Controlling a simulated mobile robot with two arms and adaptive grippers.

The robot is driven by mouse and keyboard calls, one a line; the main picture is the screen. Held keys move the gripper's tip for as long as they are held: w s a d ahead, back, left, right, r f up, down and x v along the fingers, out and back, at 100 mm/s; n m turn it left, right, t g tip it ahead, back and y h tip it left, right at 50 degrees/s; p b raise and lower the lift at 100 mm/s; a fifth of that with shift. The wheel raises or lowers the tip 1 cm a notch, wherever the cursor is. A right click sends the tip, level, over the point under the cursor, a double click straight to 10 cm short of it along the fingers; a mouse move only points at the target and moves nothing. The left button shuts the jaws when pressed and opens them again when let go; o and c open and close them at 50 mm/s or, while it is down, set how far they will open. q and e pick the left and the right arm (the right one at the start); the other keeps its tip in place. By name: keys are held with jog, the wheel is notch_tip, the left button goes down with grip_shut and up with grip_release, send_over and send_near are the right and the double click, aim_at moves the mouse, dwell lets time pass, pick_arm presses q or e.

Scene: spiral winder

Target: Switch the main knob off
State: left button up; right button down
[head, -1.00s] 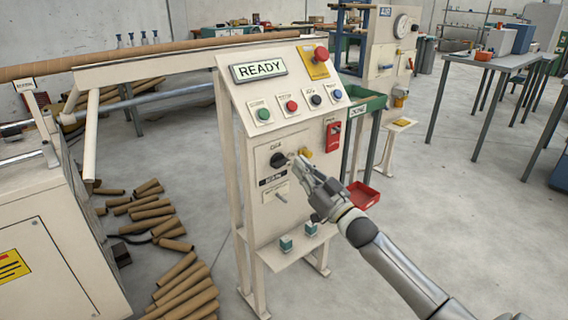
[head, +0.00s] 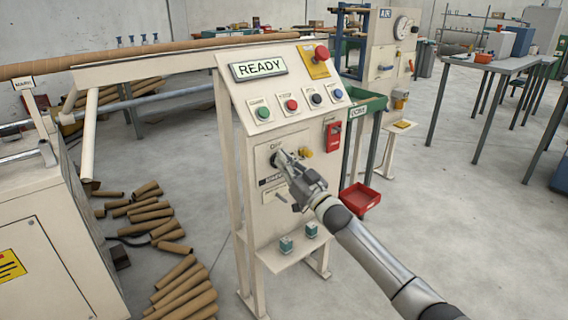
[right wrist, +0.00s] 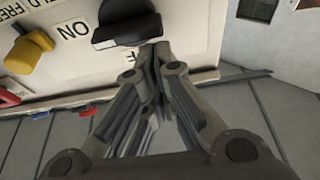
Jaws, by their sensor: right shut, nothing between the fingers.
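The main knob is a black rotary knob (head: 274,159) on the cream control panel (head: 262,218), mostly hidden behind my right gripper in the head view. In the right wrist view the black knob (right wrist: 128,22) is at the top centre, with an "ON" label to its left and part of another label below it. My right gripper (head: 282,158) is shut and empty. Its fingertips (right wrist: 153,48) are right at the knob's lower edge; I cannot tell whether they touch it. The display (head: 258,68) reads READY. My left gripper is not in view.
A yellow knob (head: 306,152) sits just right of the black knob, and a red switch (head: 333,136) further right. Coloured buttons and a red emergency button (head: 322,52) are above. A small shelf (head: 297,246) juts out below. Cardboard tubes (head: 180,290) lie on the floor at left.

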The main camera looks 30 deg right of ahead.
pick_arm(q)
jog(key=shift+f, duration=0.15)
pick_arm(e)
jog(key=shift+f+n, duration=0.1)
jog(key=shift+n, duration=0.5)
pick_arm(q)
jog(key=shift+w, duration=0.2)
pick_arm(e)
jog(key=shift+a+f+n+y, duration=0.1)
jog(key=shift+a+n+y, duration=0.05)
jog(key=shift+n+y, duration=0.55)
